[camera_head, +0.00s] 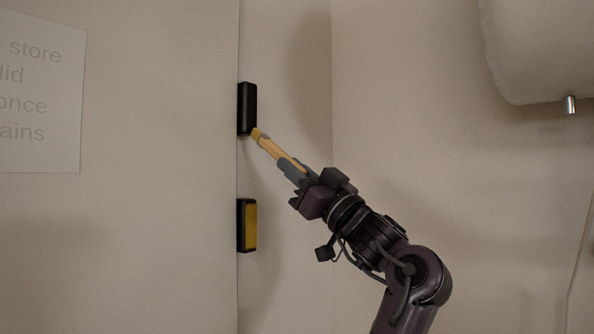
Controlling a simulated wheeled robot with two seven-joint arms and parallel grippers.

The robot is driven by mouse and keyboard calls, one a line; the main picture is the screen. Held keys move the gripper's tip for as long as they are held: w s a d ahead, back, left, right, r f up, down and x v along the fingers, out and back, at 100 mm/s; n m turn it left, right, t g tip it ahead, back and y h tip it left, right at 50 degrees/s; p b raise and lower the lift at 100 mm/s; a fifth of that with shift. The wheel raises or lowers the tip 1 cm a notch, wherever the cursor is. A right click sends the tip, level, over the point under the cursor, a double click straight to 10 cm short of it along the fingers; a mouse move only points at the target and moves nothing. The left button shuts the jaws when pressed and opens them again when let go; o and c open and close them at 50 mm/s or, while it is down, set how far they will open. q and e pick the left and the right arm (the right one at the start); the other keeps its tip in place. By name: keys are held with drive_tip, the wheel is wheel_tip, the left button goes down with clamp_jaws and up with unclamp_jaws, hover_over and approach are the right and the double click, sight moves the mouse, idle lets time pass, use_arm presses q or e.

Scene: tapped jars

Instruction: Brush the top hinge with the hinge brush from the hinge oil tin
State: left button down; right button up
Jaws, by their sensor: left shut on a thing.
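The top hinge (247,108) is a dark, nearly black block on the vertical seam in the wall. My left gripper (293,172) is shut on the hinge brush (271,146), a slim light-wood stick with a yellowish tip. The brush points up and left, and its tip is at the lower right corner of the top hinge. I cannot tell whether it touches. The hinge oil tin is not in view. My right gripper is not in view.
A lower hinge (248,226) with a yellow face sits on the same seam, below. A sign (40,120) with partly cut-off text is on the left panel. A pale rounded body (540,50) with a small metal tap (569,105) hangs at upper right.

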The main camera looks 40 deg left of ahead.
use_arm(q)
drive_tip(key=shift+r, duration=0.1)
drive_tip(key=shift+d+r, duration=0.25)
drive_tip(key=shift+r, duration=0.8)
drive_tip(key=shift+a+r, duration=0.15)
drive_tip(key=shift+r, duration=3.7)
drive_tip(key=shift+f+b, duration=3.8)
drive_tip(key=shift+f, duration=1.3)
drive_tip(key=shift+r, duration=0.1)
